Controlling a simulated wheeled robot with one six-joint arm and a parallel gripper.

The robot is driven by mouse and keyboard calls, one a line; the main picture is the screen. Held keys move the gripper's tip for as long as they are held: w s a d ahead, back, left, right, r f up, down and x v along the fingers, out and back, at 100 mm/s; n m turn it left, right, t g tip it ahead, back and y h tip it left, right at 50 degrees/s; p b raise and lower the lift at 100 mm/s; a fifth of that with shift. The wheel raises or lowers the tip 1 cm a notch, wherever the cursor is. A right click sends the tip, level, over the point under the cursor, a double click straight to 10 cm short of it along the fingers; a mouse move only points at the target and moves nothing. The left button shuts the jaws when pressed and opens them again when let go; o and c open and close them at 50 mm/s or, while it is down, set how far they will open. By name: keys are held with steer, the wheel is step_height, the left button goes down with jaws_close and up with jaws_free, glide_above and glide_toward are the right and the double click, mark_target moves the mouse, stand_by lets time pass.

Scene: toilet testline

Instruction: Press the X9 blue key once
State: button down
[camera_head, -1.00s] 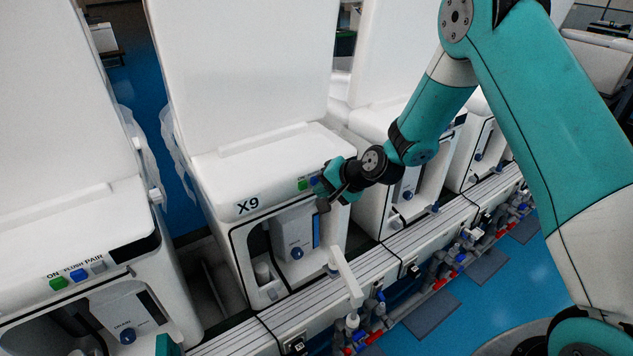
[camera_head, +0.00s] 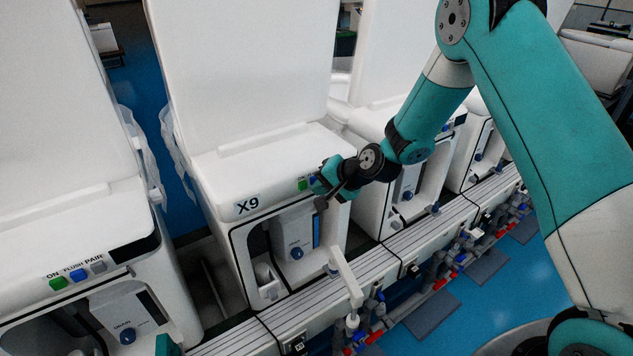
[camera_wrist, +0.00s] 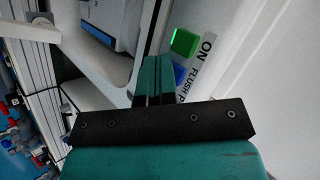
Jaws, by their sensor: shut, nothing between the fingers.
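The X9 unit (camera_head: 215,170) is a white toilet test station with an "X9" label (camera_head: 248,204) on its front. Its green ON key (camera_head: 302,185) shows just left of my gripper (camera_head: 322,202). The blue FLUSH key (camera_wrist: 180,74) shows in the wrist view, below the green key (camera_wrist: 184,42) and right beside my fingers (camera_wrist: 153,80). In the head view my gripper covers most of the key row. My gripper is shut and empty, its fingertips close to the panel. I cannot tell whether they touch the blue key.
A neighbouring unit at the left has its own green (camera_head: 58,283), blue (camera_head: 79,275) and grey (camera_head: 98,267) keys. More white units stand to the right. A metal rail (camera_head: 390,262) with hoses and fittings runs along the front.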

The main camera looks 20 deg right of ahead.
steer(key=shift+s+d, duration=0.25)
steer(key=shift+s, duration=0.55)
steer(key=s, duration=0.1)
steer(key=s+d, duration=0.1)
steer(key=s, duration=0.1)
steer(key=s+b, duration=0.1)
steer(key=shift+s+d, duration=0.3)
steer(key=shift+s, duration=0.05)
stand_by(0.5)
steer(key=s+a+r+n+g, duration=0.2)
steer(key=s+a+r+n, duration=0.2)
steer(key=s+r, duration=0.3)
steer(key=s+a+r+n+g, duration=0.3)
steer(key=s+r+n, duration=0.2)
steer(key=s+r, duration=0.15)
steer(key=s+d+r+n+g+h, duration=0.1)
steer(key=s+r+n, duration=0.1)
steer(key=s, duration=0.5)
steer(key=s+d+r+n+g+h, duration=0.1)
steer(key=s+r+n, duration=0.2)
steer(key=s, duration=0.5)
steer(key=shift+s+r+n, duration=0.15)
steer(key=shift+r+n, duration=0.15)
steer(key=shift+r, duration=0.5)
